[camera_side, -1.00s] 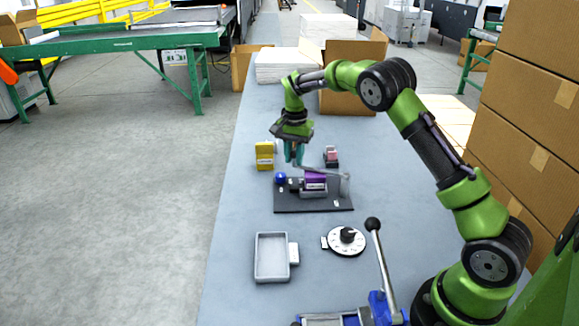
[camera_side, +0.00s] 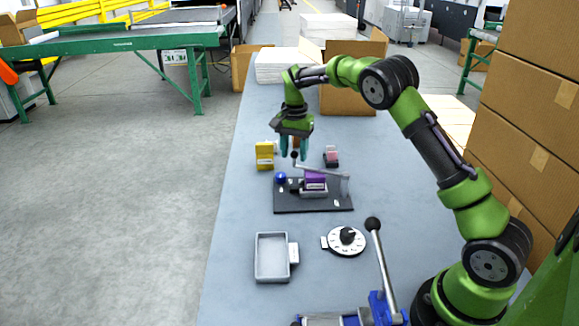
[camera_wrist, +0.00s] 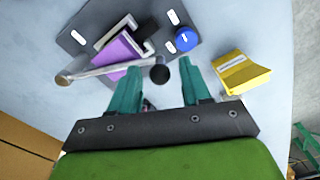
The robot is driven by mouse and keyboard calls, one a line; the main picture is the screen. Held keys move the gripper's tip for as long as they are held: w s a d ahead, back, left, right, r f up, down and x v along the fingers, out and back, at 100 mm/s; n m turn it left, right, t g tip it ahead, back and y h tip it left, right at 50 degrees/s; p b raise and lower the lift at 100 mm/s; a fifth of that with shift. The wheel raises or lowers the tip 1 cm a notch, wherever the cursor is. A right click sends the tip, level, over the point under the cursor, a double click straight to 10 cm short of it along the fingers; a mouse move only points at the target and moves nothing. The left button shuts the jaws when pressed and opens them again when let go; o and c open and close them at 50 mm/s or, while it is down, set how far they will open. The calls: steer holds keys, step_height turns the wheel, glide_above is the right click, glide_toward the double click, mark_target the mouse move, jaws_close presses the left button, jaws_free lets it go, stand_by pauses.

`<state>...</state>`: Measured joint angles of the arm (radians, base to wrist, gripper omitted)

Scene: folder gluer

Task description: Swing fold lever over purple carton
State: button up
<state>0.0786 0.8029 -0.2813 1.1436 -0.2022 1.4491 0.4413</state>
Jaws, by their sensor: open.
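The purple carton (camera_side: 315,180) sits in a holder on the dark base plate (camera_side: 290,205); it also shows in the wrist view (camera_wrist: 118,55). The fold lever (camera_side: 322,170) is a thin grey bar from a post at the plate's right side, reaching back left to a dark knob. In the side view it passes behind the carton. In the wrist view the lever (camera_wrist: 110,68) crosses the carton's near end, and its knob appears between my fingertips. My gripper (camera_side: 294,153) is open at the knob; whether the fingers touch it cannot be told.
A blue knob (camera_side: 281,178) stands on the plate's left side. A yellow box (camera_side: 264,155) and a pink-topped block (camera_side: 331,157) stand behind the plate. A grey tray (camera_side: 257,258), a round dial (camera_side: 345,240) and a black-knobbed lever (camera_side: 374,224) are in front.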

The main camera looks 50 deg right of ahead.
step_height(320, 180, up, 15)
steer(key=shift+r, duration=0.15)
stand_by(0.8)
stand_by(0.3)
steer(key=s+a+n+t, duration=0.2)
steer(key=s+a, duration=0.3)
steer(key=s, duration=0.4)
steer(key=s+a+n+t+y, duration=0.1)
steer(key=s+a+n, duration=0.3)
steer(key=s, duration=0.6)
steer(key=s+a+f+n+t+y, duration=0.1)
steer(key=s+a+n+t, duration=0.2)
steer(key=s+a, duration=0.3)
steer(key=s+t, duration=0.1)
steer(key=s, duration=0.3)
steer(key=shift+a+n, duration=0.35)
steer(key=shift+n, duration=0.05)
